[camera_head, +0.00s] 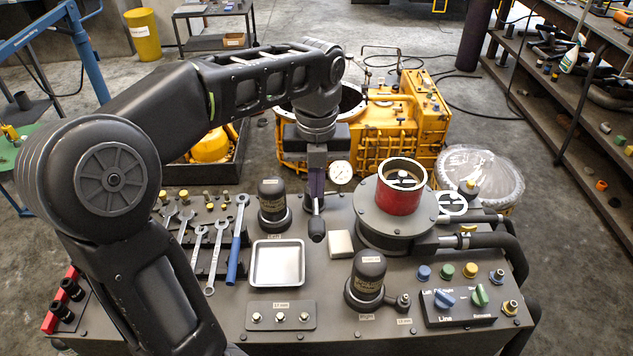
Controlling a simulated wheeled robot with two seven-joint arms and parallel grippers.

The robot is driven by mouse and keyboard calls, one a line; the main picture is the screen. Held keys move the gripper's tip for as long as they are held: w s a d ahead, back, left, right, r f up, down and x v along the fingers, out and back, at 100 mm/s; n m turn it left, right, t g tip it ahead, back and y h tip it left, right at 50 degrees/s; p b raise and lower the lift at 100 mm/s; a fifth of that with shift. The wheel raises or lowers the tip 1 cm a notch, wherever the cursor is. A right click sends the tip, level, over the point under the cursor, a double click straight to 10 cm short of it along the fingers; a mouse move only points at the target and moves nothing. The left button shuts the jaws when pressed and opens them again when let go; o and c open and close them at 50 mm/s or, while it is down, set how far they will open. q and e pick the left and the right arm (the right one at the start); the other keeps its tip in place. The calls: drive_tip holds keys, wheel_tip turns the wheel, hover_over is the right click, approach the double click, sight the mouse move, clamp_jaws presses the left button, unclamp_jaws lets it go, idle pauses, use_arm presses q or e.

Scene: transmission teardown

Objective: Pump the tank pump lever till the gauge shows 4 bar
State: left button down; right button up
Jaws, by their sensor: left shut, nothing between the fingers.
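A white round gauge (341,173) stands at the back of the grey bench, right of my left gripper. Its needle is too small to read. My right gripper is not in view.
The bench holds a red cylinder (401,195), two dark capped bottles (272,200) (368,275), a silver tray (277,264), a pale block (341,244), several wrenches (236,245) and a panel (458,306) with coloured knobs. A yellow gearbox housing (405,120) is behind.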

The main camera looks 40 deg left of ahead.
use_arm(q)
wheel_tip(320, 180, down, 6)
drive_tip(key=b, duration=0.4)
drive_tip(key=shift+f+b, duration=0.1)
drive_tip(key=shift+b, duration=0.2)
drive_tip(key=shift+f, duration=0.55)
drive_tip(key=shift+d+b, duration=0.1)
drive_tip(key=shift+b, duration=0.25)
wheel_tip(320, 180, down, 8)
drive_tip(key=b, duration=0.5)
drive_tip(key=shift+r, duration=0.2)
wheel_tip(320, 180, up, 8)
drive_tip(key=p, duration=0.6)
drive_tip(key=shift+f, duration=0.1)
drive_tip(key=shift+f, duration=0.15)
